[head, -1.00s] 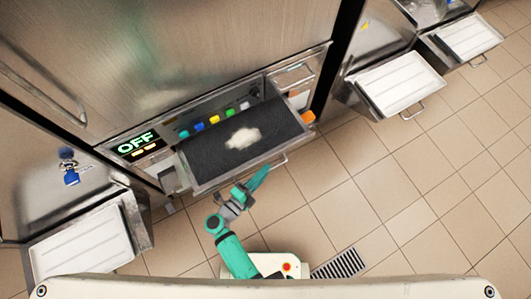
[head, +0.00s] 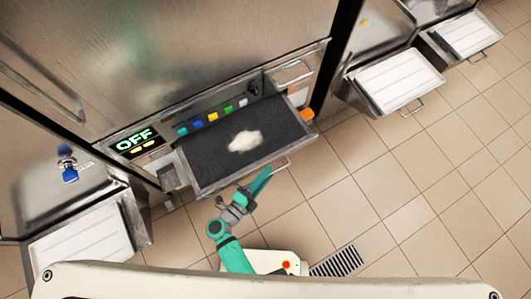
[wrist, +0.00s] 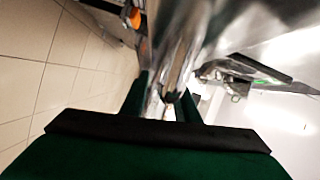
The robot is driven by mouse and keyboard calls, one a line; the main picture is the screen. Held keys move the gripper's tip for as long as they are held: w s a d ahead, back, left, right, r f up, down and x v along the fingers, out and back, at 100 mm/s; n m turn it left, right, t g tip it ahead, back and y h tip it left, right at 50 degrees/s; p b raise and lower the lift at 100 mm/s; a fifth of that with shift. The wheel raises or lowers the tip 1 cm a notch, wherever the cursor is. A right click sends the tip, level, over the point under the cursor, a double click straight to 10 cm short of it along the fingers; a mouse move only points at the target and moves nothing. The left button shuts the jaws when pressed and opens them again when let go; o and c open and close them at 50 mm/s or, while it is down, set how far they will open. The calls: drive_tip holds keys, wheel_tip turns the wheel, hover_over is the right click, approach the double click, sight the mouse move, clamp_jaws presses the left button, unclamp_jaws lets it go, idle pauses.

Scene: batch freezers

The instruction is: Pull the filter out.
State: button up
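The filter (head: 215,158) is a dark, flat rectangular panel in a metal frame, with a whitish lump on top. It juts out of the freezer front below the coloured knobs, and its back end is hidden inside. A thin metal handle (head: 287,162) runs along its front edge. The exact contact is blurred.
A display reading OFF (head: 133,143) and several coloured knobs sit behind the filter. White trays stand at the right (head: 395,80) and the lower left (head: 85,240). An orange part (head: 307,114) is near the filter's right corner. Tiled floor in front is open, with a drain grate (head: 335,261).

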drive_tip(key=v, duration=1.1)
drive_tip(key=shift+r, duration=0.1)
drive_tip(key=shift+w, duration=0.1)
drive_tip(key=s+d+r+n+t+y, duration=0.1)
drive_tip(key=d+r+n+t+y, duration=0.15)
drive_tip(key=r+n, duration=0.45)
drive_tip(key=s+d+r+n+t+y, duration=0.1)
drive_tip(key=r+n+t+y, duration=0.25)
drive_tip(key=r, duration=0.55)
drive_tip(key=s+d+r+n+g+y, duration=0.4)
drive_tip(key=s+n, duration=0.1)
drive_tip(key=n, duration=0.7)
drive_tip(key=shift+s+d+g, duration=0.2)
drive_tip(key=shift+s+g, duration=0.05)
drive_tip(key=shift+g, duration=0.15)
